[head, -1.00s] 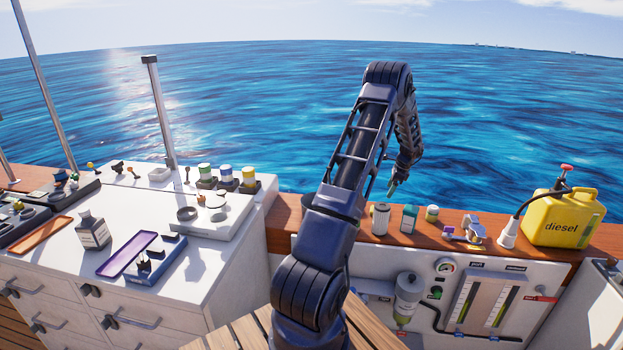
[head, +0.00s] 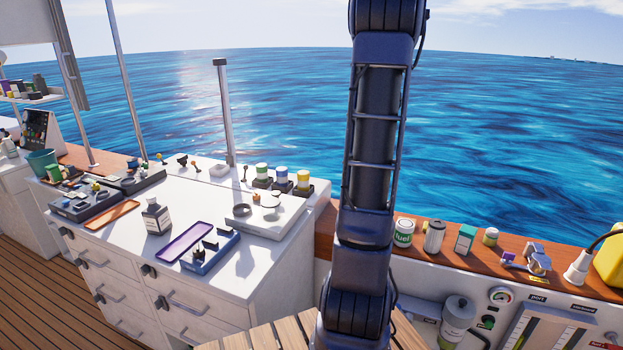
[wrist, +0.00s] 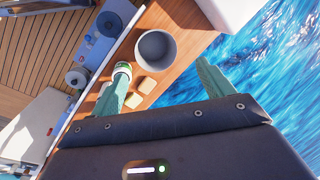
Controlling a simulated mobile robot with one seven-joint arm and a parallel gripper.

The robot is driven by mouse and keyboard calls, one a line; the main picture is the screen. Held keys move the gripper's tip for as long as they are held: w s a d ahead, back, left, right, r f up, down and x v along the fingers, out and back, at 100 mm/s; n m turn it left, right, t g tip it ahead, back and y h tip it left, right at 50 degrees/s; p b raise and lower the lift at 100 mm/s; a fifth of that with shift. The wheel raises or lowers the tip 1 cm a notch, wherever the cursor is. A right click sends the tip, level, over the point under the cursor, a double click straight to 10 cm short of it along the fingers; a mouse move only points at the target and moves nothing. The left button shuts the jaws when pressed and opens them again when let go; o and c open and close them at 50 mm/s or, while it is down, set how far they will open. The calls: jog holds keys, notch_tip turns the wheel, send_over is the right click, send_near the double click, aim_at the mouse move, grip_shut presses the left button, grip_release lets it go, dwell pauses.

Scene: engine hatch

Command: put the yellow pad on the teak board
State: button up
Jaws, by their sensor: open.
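My gripper (wrist: 162,76) shows only in the wrist view, its two green fingers wide apart with nothing between them. It hangs over a brown wooden ledge beside the water. Two small tan pieces, one (wrist: 147,85) and another (wrist: 133,101), lie on the ledge near the left finger; I cannot tell if either is the yellow pad. No clearly yellow pad shows in the head view. I cannot pick out a separate teak board; the wooden ledge (head: 455,251) runs along the rail in the head view.
A grey cup (wrist: 156,48) and a white-and-green can (wrist: 122,70) stand by the tan pieces. Cans and a yellow jug (head: 610,255) line the ledge.

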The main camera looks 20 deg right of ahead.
jog(key=s+a+r+n, duration=0.3)
jog(key=a, duration=0.4)
jog(key=s+a+r+n, duration=0.2)
jog(key=s+a, duration=0.1)
jog(key=a, duration=0.5)
jog(key=s+a+r+n, duration=0.3)
jog(key=a, duration=0.4)
jog(key=s+a+f+n+t, duration=0.2)
jog(key=s+a+n, duration=0.5)
jog(key=s+a, duration=0.4)
jog(key=s, duration=0.4)
jog(key=shift+a+n+h, duration=0.35)
jog(key=shift+n+h, duration=0.05)
